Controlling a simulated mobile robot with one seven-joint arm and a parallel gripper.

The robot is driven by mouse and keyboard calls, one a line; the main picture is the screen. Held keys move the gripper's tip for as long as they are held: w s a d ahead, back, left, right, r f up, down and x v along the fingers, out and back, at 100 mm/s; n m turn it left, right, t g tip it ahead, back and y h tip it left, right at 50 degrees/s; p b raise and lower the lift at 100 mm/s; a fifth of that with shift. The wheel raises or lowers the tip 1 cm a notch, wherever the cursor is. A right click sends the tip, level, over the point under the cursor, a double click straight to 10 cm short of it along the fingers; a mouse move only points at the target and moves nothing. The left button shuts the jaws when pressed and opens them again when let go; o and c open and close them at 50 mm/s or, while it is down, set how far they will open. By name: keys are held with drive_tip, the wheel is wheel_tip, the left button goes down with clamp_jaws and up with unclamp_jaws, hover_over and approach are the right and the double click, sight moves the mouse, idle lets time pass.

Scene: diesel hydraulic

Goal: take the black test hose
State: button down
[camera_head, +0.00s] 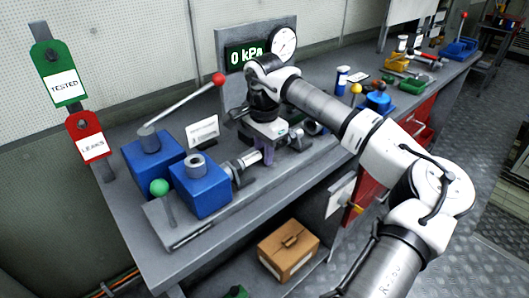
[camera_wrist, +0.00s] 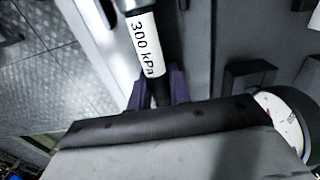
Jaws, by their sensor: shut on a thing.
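A black cylindrical piece with a white "300 kPa" label, which I take for the black test hose (camera_wrist: 157,98), runs between the purple fingers of my gripper (camera_wrist: 158,84) in the wrist view. The fingers are shut on it, just below the label. Its lower end is hidden behind the gripper body. In the head view my gripper (camera_head: 281,150) points down at the bench beside the gauge panel. It largely hides the hose there, so I cannot tell whether the hose touches the bench.
A blue hand pump (camera_head: 200,188) with a red-knobbed lever stands left of my gripper. A gauge (camera_head: 284,43) and a "0 kPa" display (camera_head: 247,55) are behind my wrist. A blue block (camera_head: 378,102) stands right. A cardboard box (camera_head: 288,252) sits on the lower shelf.

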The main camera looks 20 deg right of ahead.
drive_tip(key=shift+w+d, duration=0.25)
drive_tip(key=shift+d, duration=0.4)
drive_tip(key=shift+w+d, duration=0.2)
drive_tip(key=shift+d, duration=0.4)
drive_tip(key=shift+r+p, duration=0.15)
drive_tip(key=shift+p, duration=0.2)
drive_tip(key=shift+r+p, duration=2.85)
drive_tip(key=shift+r, duration=1.55)
drive_tip(key=shift+d, duration=0.1)
